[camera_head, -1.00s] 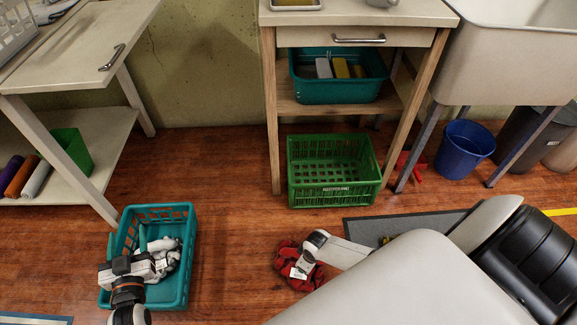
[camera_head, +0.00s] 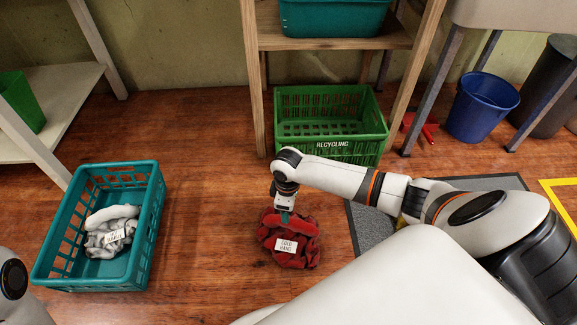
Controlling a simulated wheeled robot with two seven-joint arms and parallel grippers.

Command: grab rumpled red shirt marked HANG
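The rumpled red shirt (camera_head: 300,229) lies in a heap on the wooden floor, with a white tag that reads roughly "COLD HANG". My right gripper (camera_head: 285,216) points down at the shirt's upper edge. Its fingertips meet or overlap the cloth. I cannot tell whether they are closed on it. My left gripper is out of view; only a piece of my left arm shows at the lower left edge.
A teal basket (camera_head: 146,212) at left holds a grey-white tagged garment (camera_head: 112,230). A green recycling crate (camera_head: 330,147) stands behind the shirt, under a wooden table. A grey mat (camera_head: 368,226) lies right of the shirt. A blue bucket (camera_head: 482,104) stands at back right.

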